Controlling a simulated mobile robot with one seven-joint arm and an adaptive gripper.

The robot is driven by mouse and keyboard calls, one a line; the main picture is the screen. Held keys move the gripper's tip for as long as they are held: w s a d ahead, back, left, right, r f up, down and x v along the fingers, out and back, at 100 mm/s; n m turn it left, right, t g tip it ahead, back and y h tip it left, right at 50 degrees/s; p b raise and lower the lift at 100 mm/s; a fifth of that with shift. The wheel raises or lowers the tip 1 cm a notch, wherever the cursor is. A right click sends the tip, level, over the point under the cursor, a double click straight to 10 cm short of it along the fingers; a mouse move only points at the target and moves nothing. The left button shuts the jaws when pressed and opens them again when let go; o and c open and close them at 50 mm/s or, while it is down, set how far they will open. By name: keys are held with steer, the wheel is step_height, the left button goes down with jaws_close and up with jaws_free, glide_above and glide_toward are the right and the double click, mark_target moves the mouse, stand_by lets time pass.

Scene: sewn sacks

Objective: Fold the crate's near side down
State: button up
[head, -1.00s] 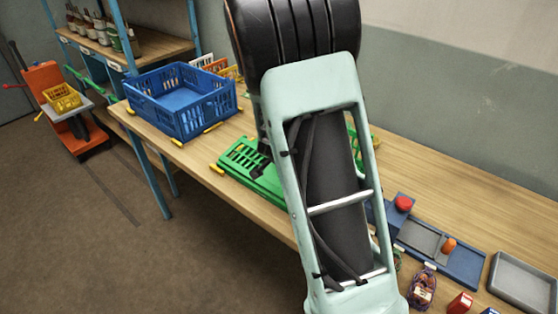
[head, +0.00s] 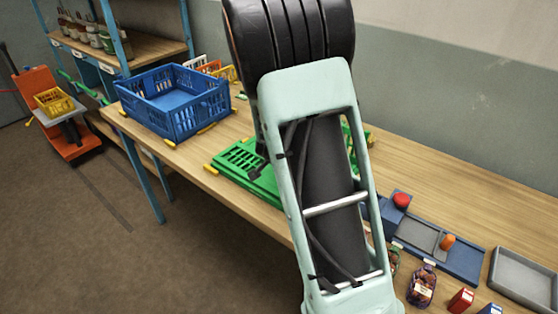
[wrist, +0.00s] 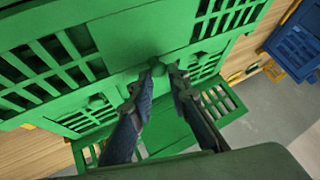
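The green crate (head: 240,157) stands on the wooden table, largely hidden behind my arm in the head view. A slotted green panel lies low at its left, and more green shows right of my arm. In the wrist view the crate's green wall (wrist: 130,30) fills the upper picture, with slotted openings on both sides. A small round green knob (wrist: 157,68) sits on it near the middle. My gripper (wrist: 156,82) has its two dark fingers apart, one on each side below the knob, with nothing held. Whether a finger touches the crate I cannot tell.
A blue crate (head: 178,105) stands at the table's left end, with smaller crates behind it. To the right are a blue fixture with a red button (head: 401,200), a grey tray (head: 525,282) and filled net sacks (head: 421,285). An orange cart (head: 65,130) stands on the floor.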

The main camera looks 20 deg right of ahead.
steer(key=shift+o, duration=0.7)
steer(key=shift+w+d, duration=0.35)
steer(key=shift+d, duration=0.35)
steer(key=shift+s+a, duration=0.15)
steer(key=shift+a, duration=0.2)
steer(key=v, duration=0.3)
steer(key=shift+s+a+r, duration=0.1)
steer(key=shift+r, duration=0.05)
steer(key=v, duration=0.8)
steer(key=shift+s+r, duration=0.15)
steer(key=shift+s, duration=0.05)
